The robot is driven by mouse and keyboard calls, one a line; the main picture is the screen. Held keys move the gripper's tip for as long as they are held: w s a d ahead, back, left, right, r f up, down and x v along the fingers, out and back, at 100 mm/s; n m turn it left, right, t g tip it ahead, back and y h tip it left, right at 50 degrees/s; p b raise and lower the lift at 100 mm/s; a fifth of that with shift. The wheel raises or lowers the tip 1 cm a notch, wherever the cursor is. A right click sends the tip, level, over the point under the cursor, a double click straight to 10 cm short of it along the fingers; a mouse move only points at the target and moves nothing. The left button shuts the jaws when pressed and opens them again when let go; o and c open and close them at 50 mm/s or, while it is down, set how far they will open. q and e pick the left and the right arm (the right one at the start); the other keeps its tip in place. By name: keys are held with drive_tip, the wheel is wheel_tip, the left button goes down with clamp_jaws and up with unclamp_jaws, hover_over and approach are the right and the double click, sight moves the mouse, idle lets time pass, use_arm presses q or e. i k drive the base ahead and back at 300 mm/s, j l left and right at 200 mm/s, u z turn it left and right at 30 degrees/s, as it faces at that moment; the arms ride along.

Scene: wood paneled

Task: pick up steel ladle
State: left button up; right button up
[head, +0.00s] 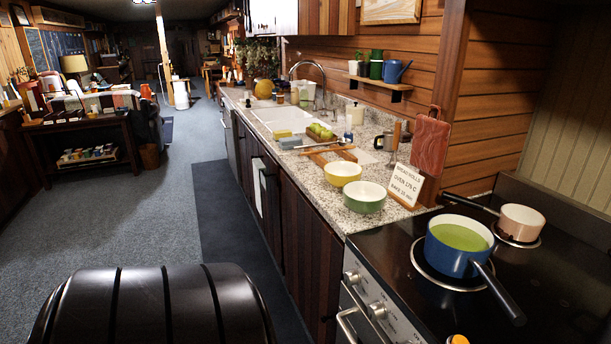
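Neither of my grippers is in view.
A small pink pot (522,222) stands behind the blue pot on the black stove (570,275). Carpeted floor (130,215) is open at left.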

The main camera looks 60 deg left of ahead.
sight(342, 143)
drive_tip(key=u, duration=2)
drive_tip(key=i+j+u, duration=0.1)
drive_tip(key=u, duration=0.35)
drive_tip(key=i+u, duration=0.25)
drive_tip(key=u, duration=0.2)
drive_tip(key=i, duration=2.8)
drive_tip(key=i+j+z, duration=0.15)
drive_tip(key=i, duration=0.45)
drive_tip(key=i+j+z, duration=0.15)
drive_tip(key=i, duration=0.5)
drive_tip(key=z, duration=1.65)
